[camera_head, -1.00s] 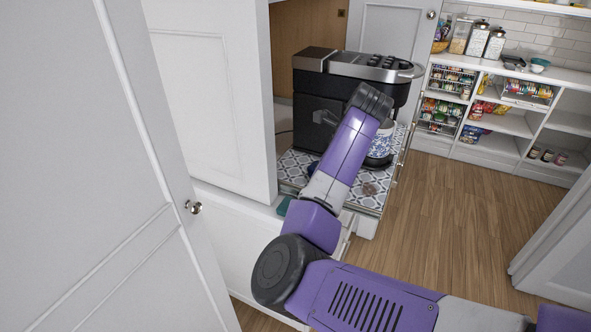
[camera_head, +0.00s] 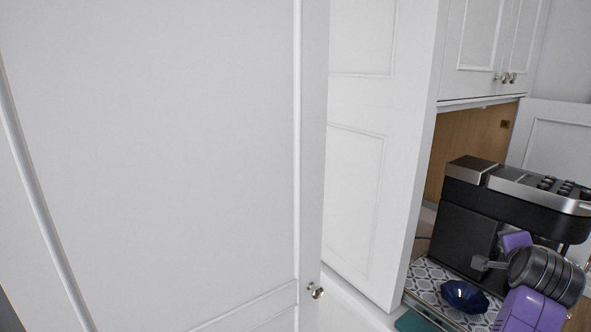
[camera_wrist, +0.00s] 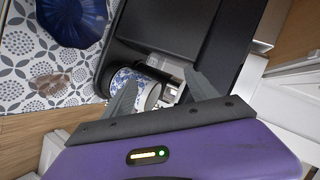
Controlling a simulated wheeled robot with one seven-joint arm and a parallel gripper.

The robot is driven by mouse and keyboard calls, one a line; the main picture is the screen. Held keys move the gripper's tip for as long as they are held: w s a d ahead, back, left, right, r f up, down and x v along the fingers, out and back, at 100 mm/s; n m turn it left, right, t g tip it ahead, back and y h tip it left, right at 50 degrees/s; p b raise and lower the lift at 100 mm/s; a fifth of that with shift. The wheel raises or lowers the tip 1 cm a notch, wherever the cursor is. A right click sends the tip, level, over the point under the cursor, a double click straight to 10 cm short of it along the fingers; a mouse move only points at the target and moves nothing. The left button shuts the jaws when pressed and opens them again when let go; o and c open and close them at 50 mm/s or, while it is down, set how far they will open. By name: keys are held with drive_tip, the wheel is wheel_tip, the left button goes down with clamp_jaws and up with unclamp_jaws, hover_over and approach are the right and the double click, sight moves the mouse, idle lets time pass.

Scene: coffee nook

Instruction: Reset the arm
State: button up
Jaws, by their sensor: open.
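My gripper (camera_wrist: 158,90) is open and shows in the wrist view with its two grey fingers spread apart. A blue and white patterned cup (camera_wrist: 148,92) shows beyond and between the fingers, at the coffee machine (camera_wrist: 185,40). I cannot tell whether the fingers touch it. In the head view, my purple arm is at the lower right in front of the black and silver coffee machine (camera_head: 465,232). The fingers and the cup are hidden in that view.
A dark blue bowl (camera_head: 464,297) sits on the patterned mat (camera_head: 425,276) in front of the machine. A small translucent brown object (camera_wrist: 50,83) lies near it. White cabinet doors (camera_head: 160,150) stand close and fill the left of the head view.

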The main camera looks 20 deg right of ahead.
drive_tip(key=s+a+f+n+t+y, duration=0.2)
drive_tip(key=s+a+n+t, duration=0.3)
drive_tip(key=a+n, duration=0.6)
drive_tip(key=s+a+f+n+t+y, duration=0.1)
drive_tip(key=s+a+n+t, duration=0.4)
drive_tip(key=a+n, duration=0.55)
drive_tip(key=s+a+f+g+y+b, duration=0.1)
drive_tip(key=s+a+f, duration=0.4)
drive_tip(key=s+a, duration=0.5)
drive_tip(key=s+a+f+g+y+b, duration=0.1)
drive_tip(key=s+a+f+y, duration=0.4)
drive_tip(key=s+a, duration=0.5)
drive_tip(key=s+f+g, duration=0.1)
drive_tip(key=s, duration=0.5)
drive_tip(key=shift+s+a+f+n+g+y, duration=0.15)
drive_tip(key=shift+s+n+g+y, duration=0.15)
drive_tip(key=shift+s+n+g, duration=0.1)
drive_tip(key=shift+o, duration=0.3)
drive_tip(key=shift+w, duration=0.1)
